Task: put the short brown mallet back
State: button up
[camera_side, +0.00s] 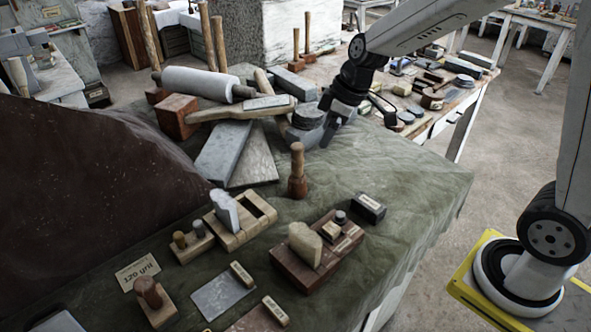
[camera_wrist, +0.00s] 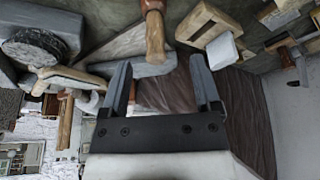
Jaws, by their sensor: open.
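A short brown wooden mallet (camera_side: 297,172) stands upright on the green cloth near the middle of the table in the side view. In the wrist view the mallet (camera_wrist: 154,32) shows at the top centre, beyond my fingertips. My gripper (camera_side: 318,128) is behind and above the mallet in the side view, near the stone pile, and its fingers are hard to make out there. In the wrist view my gripper (camera_wrist: 160,62) has its two fingers wide apart with nothing between them. The mallet is apart from the fingers.
Stone slabs (camera_side: 222,152), a roller (camera_side: 197,84) and a reddish block (camera_side: 177,116) crowd the back left. Wooden holders (camera_side: 238,220) and a brown tray (camera_side: 300,270) stand in front, with a small dark box (camera_side: 369,208) nearby. Cloth at right is clear.

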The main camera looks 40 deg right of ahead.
jog(key=s+f+m+h, duration=0.2)
jog(key=s+f+m, duration=0.5)
jog(key=s, duration=0.6)
jog(key=shift+d+f+g, duration=0.15)
jog(key=shift+d+g, duration=0.15)
jog(key=shift+d, duration=0.15)
